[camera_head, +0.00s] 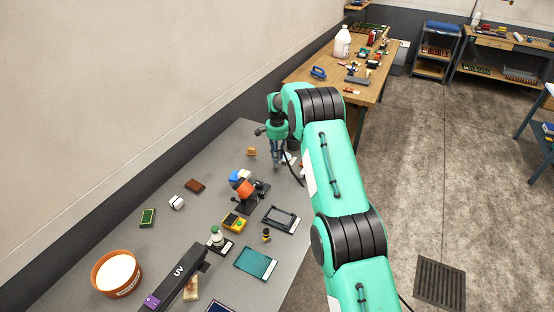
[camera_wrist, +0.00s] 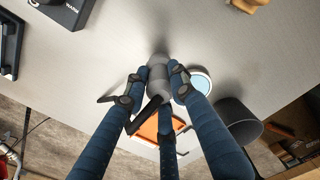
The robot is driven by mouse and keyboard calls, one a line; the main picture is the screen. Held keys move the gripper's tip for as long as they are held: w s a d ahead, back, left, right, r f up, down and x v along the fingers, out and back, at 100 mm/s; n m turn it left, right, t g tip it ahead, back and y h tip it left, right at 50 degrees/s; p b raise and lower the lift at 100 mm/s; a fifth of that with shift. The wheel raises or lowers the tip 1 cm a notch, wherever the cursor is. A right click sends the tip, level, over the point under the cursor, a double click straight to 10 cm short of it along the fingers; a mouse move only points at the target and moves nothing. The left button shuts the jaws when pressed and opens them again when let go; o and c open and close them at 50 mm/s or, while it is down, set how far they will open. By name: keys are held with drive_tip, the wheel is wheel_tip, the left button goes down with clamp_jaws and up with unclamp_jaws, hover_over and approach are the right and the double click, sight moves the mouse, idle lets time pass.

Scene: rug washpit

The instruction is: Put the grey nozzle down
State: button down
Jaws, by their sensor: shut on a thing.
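The grey nozzle (camera_wrist: 158,76) sits between the blue-padded fingers of my gripper (camera_wrist: 155,90) in the wrist view. The fingers are shut on it. A dark lever-like part sticks out beside it. In the head view my gripper (camera_head: 280,158) points down over the far end of the grey table (camera_head: 225,160), and the nozzle is too small and covered to make out there. I cannot tell whether the nozzle touches the tabletop.
Close to the nozzle are a round white-and-blue piece (camera_wrist: 201,80), an orange-framed item (camera_wrist: 150,128) and a dark cup (camera_wrist: 238,118). A black-and-orange device (camera_head: 244,190) stands nearer. The wooden bench (camera_head: 330,72) is beyond.

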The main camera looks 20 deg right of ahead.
drive_tip(key=shift+f, duration=0.85)
drive_tip(key=shift+f, duration=0.15)
drive_tip(key=c, duration=1.5)
unclamp_jaws()
drive_tip(key=shift+o, duration=0.2)
wheel_tip(320, 180, up, 12)
drive_tip(key=shift+r+p, duration=0.1)
drive_tip(key=shift+p, duration=0.5)
